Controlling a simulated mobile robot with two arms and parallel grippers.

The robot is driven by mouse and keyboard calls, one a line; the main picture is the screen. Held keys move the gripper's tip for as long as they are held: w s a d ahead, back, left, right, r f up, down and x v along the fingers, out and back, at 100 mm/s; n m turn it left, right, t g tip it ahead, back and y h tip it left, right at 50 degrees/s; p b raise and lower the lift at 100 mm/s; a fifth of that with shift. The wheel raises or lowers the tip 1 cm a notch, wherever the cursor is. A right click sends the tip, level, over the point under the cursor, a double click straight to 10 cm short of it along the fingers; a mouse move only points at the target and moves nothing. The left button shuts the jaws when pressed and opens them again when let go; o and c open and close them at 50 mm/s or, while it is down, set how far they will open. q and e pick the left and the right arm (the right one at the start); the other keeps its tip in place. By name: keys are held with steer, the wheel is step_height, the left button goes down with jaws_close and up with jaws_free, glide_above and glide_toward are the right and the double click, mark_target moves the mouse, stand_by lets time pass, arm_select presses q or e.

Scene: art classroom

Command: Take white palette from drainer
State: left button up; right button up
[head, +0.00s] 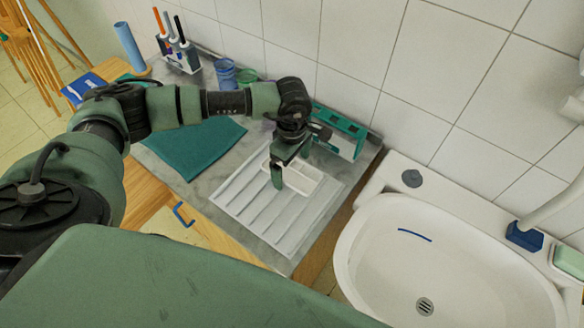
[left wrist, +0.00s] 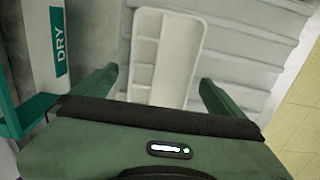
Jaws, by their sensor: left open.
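The white palette (head: 305,181) lies on the ridged pale drainer (head: 240,203) on the counter beside the sink. In the left wrist view the palette (left wrist: 180,60) shows small wells along its left side and one long well, with the drainer's ridges (left wrist: 240,65) behind it. My left gripper (head: 298,163) is above the palette and hides part of it. Its fingers are spread, one on each side of the palette's near end in the left wrist view (left wrist: 155,88), with nothing between them gripped. Whether the fingers touch the palette cannot be told. My right gripper is not in view.
A teal and white rack (head: 340,128) stands by the wall close to my gripper; a DRY label (left wrist: 60,42) shows nearby. A teal cloth (head: 195,145), blue cup (head: 223,72) and marker holder (head: 178,52) are left. The white sink (head: 450,262) is right.

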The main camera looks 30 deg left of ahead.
arm_select(q)
steer(key=shift+f, duration=0.15)
steer(key=c, duration=1.5)
steer(key=shift+r, duration=0.2)
